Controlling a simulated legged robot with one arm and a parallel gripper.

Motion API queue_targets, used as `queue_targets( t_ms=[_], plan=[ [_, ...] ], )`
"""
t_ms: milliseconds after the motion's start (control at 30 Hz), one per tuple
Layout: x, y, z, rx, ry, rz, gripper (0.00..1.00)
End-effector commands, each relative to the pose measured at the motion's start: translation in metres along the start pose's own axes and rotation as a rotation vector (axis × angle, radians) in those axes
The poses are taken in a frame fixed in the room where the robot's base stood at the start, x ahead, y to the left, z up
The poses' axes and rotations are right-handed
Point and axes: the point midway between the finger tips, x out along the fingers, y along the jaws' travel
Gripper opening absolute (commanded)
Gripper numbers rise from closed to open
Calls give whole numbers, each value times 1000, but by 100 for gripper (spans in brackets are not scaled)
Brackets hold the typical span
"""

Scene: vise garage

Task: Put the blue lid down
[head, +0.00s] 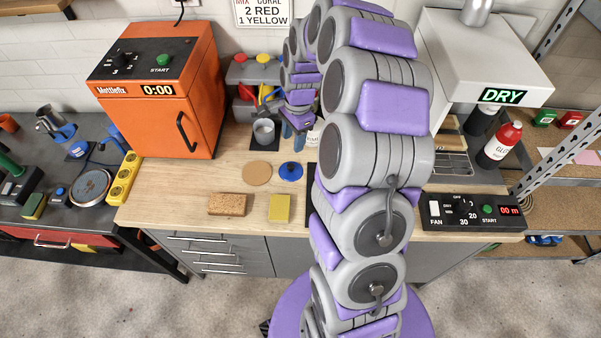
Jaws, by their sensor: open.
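The blue lid (291,171) is a small blue disc with a raised knob. It lies on the wooden workbench (180,190), just right of a round tan disc (257,173). My gripper (299,122) is open above the back of the bench, apart from the lid and farther back. It is small in the view, and its fingertips are hard to make out among the things behind it. My arm hides part of the bench to the right of the lid.
A grey metal cup (264,132) stands behind the tan disc. A brown sponge block (227,204) and a yellow block (279,208) lie near the front edge. An orange oven (158,90) stands left, and a control box (472,211) sits right.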

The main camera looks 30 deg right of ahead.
Motion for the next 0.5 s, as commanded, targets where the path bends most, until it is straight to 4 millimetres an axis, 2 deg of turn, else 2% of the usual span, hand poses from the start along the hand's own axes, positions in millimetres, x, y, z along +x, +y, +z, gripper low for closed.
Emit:
queue_targets(
  t_ms=[167,300,500],
  plan=[
    [-30,25,43,-215,1,13,51],
    [-55,61,82,-439,-1,40,51],
    [-82,116,123,-743,3,78,51]
  ],
)
